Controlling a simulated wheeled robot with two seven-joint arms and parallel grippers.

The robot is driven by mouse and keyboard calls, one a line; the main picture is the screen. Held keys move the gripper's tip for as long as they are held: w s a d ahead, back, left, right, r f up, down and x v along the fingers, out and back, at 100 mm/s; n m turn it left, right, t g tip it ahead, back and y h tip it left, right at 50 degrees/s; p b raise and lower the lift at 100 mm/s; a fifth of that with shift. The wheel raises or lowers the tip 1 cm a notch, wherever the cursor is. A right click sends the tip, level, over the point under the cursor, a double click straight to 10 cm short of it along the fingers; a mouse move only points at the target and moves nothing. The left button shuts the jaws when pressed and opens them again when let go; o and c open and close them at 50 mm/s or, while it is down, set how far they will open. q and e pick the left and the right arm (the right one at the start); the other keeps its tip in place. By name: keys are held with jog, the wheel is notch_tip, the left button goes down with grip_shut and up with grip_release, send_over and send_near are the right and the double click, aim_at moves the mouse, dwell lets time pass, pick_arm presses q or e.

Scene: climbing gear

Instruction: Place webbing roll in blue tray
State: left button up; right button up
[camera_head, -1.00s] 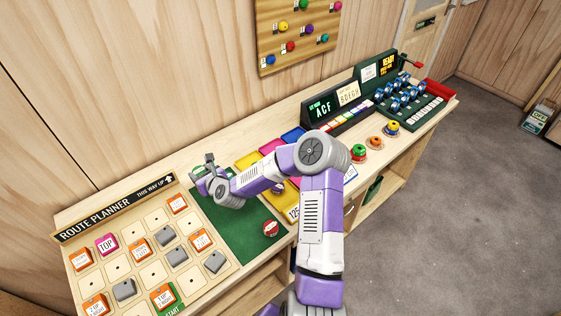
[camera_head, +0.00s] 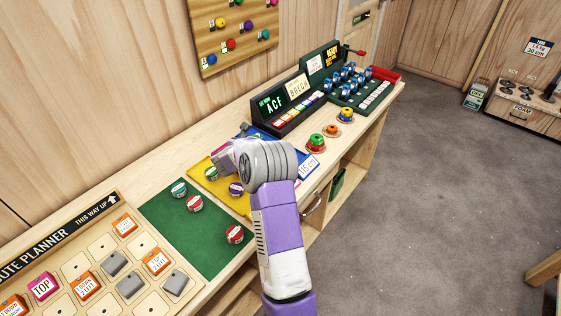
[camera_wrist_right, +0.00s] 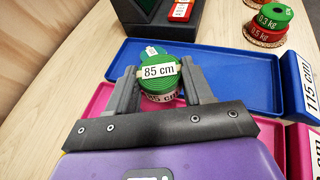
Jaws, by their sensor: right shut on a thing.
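The webbing roll (camera_wrist_right: 160,78) is a green coil labelled 85 cm, between the two fingers of my right gripper (camera_wrist_right: 163,85), which is shut on it. In the right wrist view the roll overlaps the near part of the blue tray (camera_wrist_right: 228,77), with the pink tray (camera_wrist_right: 98,100) nearer; I cannot tell its height. The blue tray's front label reads 115 cm. My left gripper is not in view.
Several rolls lie on the green mat (camera_head: 215,255) and yellow tray (camera_head: 205,165). Beyond the blue tray stands a dark display console (camera_head: 283,112). Stacked weight discs (camera_head: 317,142) stand to its right. The route planner board (camera_head: 80,245) is at left.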

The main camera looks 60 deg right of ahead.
jog(key=s+d+r+m+g+b, duration=0.3)
jog(key=s+d+r+m+g, duration=0.15)
jog(key=s, duration=0.35)
jog(key=shift+g, duration=0.45)
jog(key=f+b, duration=0.1)
jog(key=f, duration=0.2)
jog(key=f+b, duration=0.1)
jog(key=f, duration=0.3)
jog(key=f+b, duration=0.1)
jog(key=f, duration=0.2)
jog(key=shift+d+f, duration=0.35)
jog(key=shift+f, duration=0.05)
jog(key=shift+r, duration=0.1)
jog(key=o, duration=1)
jog(key=shift+o, duration=0.2)
